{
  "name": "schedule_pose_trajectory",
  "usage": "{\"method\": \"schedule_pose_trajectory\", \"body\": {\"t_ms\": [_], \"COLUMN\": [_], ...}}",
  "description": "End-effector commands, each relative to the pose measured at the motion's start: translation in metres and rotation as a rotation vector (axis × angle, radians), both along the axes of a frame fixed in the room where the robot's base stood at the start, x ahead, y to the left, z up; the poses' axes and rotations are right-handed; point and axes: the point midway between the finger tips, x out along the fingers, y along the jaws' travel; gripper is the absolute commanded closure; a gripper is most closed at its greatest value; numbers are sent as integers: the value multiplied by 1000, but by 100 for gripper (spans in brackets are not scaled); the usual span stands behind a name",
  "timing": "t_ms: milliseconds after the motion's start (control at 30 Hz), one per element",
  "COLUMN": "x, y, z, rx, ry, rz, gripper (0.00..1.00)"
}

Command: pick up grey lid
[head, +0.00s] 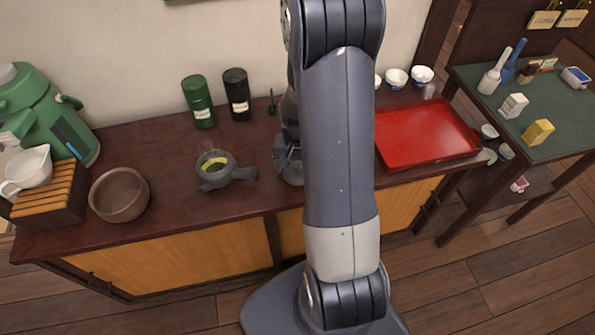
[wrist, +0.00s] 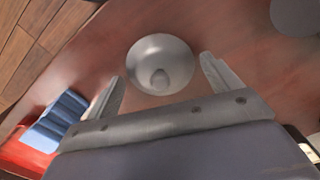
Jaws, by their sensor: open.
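The grey lid (wrist: 172,50) is a round, shallow disc with a knob, lying on the dark red-brown counter in the wrist view. My gripper (wrist: 160,70) is open, with one finger to each side of the lid and gaps between. In the head view my gripper (head: 284,152) is low over the counter, and part of the lid (head: 293,176) shows beside it. My arm hides the surroundings to the right. A grey side-handled teapot (head: 214,184) stands uncovered to the left, with something green inside.
A red tray (head: 425,135) lies to the right, with white bowls (head: 396,78) behind it. Green (head: 199,103) and black (head: 237,95) canisters stand at the back. A brown bowl (head: 119,194) stands left.

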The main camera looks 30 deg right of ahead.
Motion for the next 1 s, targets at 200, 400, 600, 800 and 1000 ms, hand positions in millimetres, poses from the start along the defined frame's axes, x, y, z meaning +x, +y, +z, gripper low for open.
{"method": "schedule_pose_trajectory", "body": {"t_ms": [200, 400, 600, 800, 1000], "x": [0, 0, 0, 0, 1], "y": [0, 0, 0, 0, 0], "z": [-8, -7, -7, -7, -5], "rx": [-1, -1, -1, -1, -1], "ry": [-1, -1, -1, -2, -3], "rz": [0, 0, 0, 0, 0], "gripper": [15, 22, 38, 49, 49]}}
